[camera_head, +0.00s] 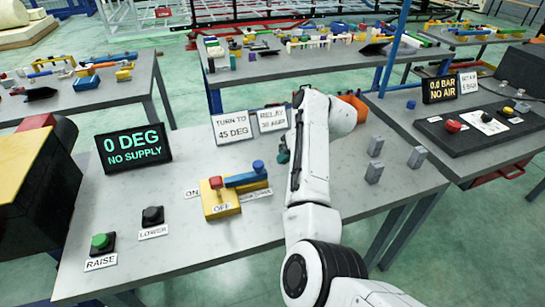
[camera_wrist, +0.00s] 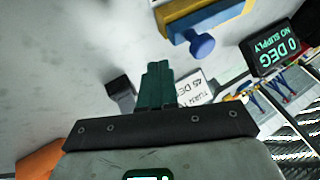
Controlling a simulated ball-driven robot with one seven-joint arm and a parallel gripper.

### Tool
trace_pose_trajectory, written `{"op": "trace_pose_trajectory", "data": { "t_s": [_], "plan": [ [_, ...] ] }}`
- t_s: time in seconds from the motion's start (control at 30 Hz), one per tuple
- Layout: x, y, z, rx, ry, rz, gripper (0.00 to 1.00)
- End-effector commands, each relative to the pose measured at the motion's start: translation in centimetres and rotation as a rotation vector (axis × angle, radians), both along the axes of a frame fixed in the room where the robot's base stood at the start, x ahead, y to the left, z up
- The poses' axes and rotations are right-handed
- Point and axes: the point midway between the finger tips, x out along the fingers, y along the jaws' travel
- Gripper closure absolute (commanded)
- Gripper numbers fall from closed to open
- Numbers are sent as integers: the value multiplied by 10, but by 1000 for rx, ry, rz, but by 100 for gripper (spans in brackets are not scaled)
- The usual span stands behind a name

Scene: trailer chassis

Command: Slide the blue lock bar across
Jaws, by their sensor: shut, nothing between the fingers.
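The blue lock bar (camera_head: 245,180) lies across the right part of a yellow base (camera_head: 222,208). A round blue knob (camera_head: 258,166) stands at its right end. A red-knobbed lever (camera_head: 215,182) is at its left, by the ON and OFF labels. In the wrist view the blue knob (camera_wrist: 201,45) and part of the yellow base (camera_wrist: 225,18) show at the top. My gripper (camera_head: 283,156) is right of the knob, apart from it and partly hidden by my arm. Its green fingers (camera_wrist: 158,70) are shut and empty.
A green RAISE button (camera_head: 100,242) and a black LOWER button (camera_head: 152,216) are at the front left. A "0 DEG NO SUPPLY" display (camera_head: 136,148) and sign cards (camera_head: 232,128) stand behind. Several grey blocks (camera_head: 375,172) stand right of my arm.

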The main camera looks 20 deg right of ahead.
Motion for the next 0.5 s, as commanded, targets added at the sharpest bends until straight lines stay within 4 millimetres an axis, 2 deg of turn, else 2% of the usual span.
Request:
{"op": "trace_pose_trajectory", "data": {
  "t_s": [0.03, 0.2, 0.5],
  "plan": [
    [1, 12, 4, 1, -1, 6, 100],
    [4, 29, 0, 0, -1, 3, 100],
    [5, 37, -2, 0, -2, 2, 100]
  ]
}}
